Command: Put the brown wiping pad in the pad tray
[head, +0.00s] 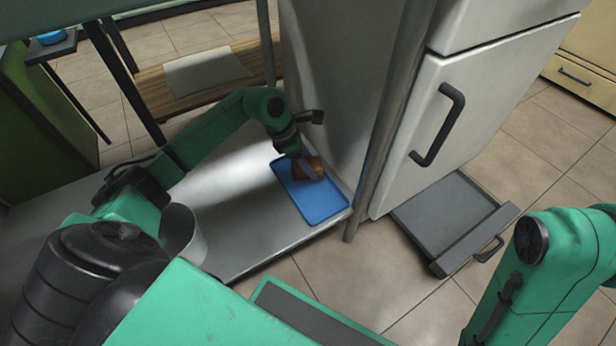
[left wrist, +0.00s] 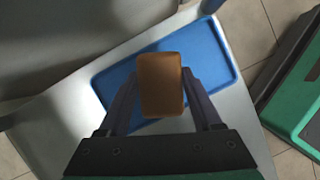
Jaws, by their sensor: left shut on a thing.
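The brown wiping pad (left wrist: 160,85) is between the two fingers of my left gripper (left wrist: 160,104), which is shut on it. The pad also shows in the head view (head: 312,166), partly covered by the gripper. The pad tray is a shallow blue tray (head: 323,205) on the light metal counter, and it also shows in the left wrist view (left wrist: 212,66). The gripper and pad are over the tray's far part in the head view. I cannot tell whether the pad touches the tray floor. My right arm shows at the right, but its gripper is out of view.
The metal counter (head: 232,215) has bare room left of the tray. A white cabinet (head: 480,130) with a black handle stands just right of the tray, behind a metal post (head: 385,120). A grey drawer-like tray (head: 445,215) sits low at the cabinet's foot.

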